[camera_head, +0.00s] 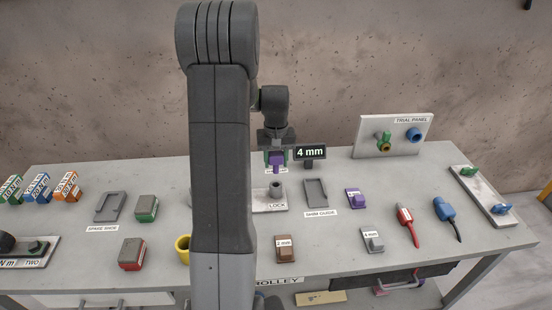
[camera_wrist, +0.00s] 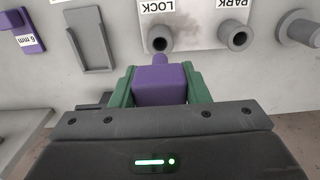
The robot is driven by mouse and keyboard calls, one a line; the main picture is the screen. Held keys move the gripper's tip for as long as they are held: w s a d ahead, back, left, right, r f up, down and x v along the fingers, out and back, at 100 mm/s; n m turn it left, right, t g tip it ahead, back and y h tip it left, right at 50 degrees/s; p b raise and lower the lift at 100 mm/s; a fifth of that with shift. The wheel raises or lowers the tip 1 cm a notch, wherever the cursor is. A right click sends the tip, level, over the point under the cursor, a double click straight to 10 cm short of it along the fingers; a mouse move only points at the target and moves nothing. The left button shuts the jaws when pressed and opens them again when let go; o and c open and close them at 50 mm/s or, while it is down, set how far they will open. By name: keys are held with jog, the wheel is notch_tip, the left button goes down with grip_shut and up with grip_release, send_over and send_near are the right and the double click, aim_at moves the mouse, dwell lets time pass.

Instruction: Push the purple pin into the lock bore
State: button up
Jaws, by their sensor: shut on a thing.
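My gripper (camera_head: 276,158) is shut on the purple pin (camera_head: 276,167). In the wrist view the pin's wide body (camera_wrist: 160,86) sits between the green jaws, with its narrow tip pointing at the lock. The lock bore (camera_head: 276,188) is a grey upright tube on a plate labelled LOCK. It also shows in the wrist view (camera_wrist: 160,38), just beyond the pin tip. In the head view the pin is above the tube. The exact gap between tip and bore is hard to judge.
A second tube labelled PARK (camera_wrist: 236,36) stands beside the lock in the wrist view. The shim guide (camera_head: 316,193), a purple block (camera_head: 355,198) and a grey 4 mm block (camera_head: 372,240) lie to the right. A 4 mm display (camera_head: 310,153) stands behind. My arm hides part of the table.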

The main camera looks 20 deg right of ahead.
aim_at(276, 154)
jog(key=shift+f+b, duration=1.2)
jog(key=shift+f, duration=0.85)
jog(key=shift+f+b, duration=2.1)
jog(key=shift+f, duration=0.7)
jog(key=o, duration=1.2)
notch_tip(276, 154, up, 14)
jog(key=shift+f+b, duration=0.1)
jog(key=shift+b, duration=0.5)
jog(key=shift+f, duration=0.1)
